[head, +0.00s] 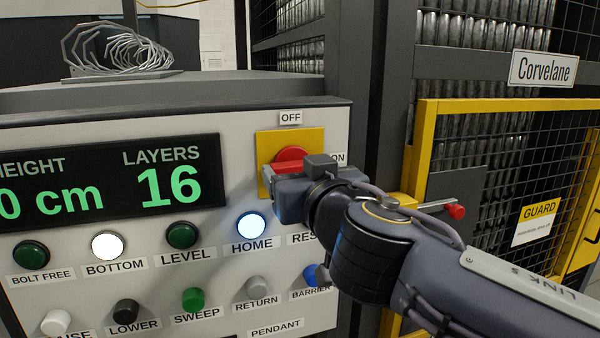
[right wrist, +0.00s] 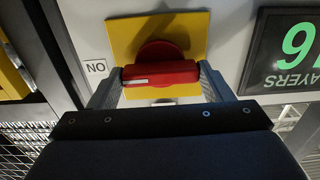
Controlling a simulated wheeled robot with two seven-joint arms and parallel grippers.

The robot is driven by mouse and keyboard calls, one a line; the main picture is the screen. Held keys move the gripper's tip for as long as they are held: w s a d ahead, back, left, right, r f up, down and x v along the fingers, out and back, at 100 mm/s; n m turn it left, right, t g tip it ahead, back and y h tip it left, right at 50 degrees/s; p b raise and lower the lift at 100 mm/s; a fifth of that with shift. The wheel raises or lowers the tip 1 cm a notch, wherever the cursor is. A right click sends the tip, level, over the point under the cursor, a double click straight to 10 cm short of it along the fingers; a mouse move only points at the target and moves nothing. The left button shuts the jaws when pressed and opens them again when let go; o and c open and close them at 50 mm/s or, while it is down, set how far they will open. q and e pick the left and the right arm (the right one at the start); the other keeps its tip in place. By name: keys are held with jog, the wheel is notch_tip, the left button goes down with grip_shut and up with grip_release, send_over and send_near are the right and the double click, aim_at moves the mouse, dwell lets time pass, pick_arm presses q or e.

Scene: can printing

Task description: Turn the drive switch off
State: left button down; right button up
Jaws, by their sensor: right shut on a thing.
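The drive switch is a red rotary handle (head: 291,158) on a yellow square plate (head: 264,148), at the upper right of the control panel. An OFF label (head: 290,118) sits above the plate and an ON label (head: 338,158) to its right. My right gripper (head: 288,172) is at the handle and partly hides it. In the right wrist view the red handle (right wrist: 160,74) lies between the two fingers of my right gripper (right wrist: 160,80), which are shut on it. The handle bar lies crosswise, with its white mark toward the ON label (right wrist: 95,67). My left gripper is not in view.
The panel has a display (head: 110,180) reading LAYERS 16. Rows of buttons sit below it; HOME (head: 251,226) and BOTTOM (head: 107,245) are lit white. A wire coil (head: 118,48) lies on top. A yellow-framed guard gate (head: 425,150) with a red-knobbed lever (head: 455,211) stands right.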

jog(key=n+b, duration=0.4)
jog(key=n, duration=1.3)
jog(key=shift+n+b, duration=0.3)
jog(key=shift+b, duration=0.05)
jog(key=shift+f, duration=0.1)
dwell(0.4)
jog(key=o, duration=1)
jog(key=shift+s, duration=0.1)
jog(key=b+v, duration=0.2)
jog(key=v, duration=0.5)
jog(key=shift+s+d, duration=0.1)
jog(key=shift+s, duration=0.2)
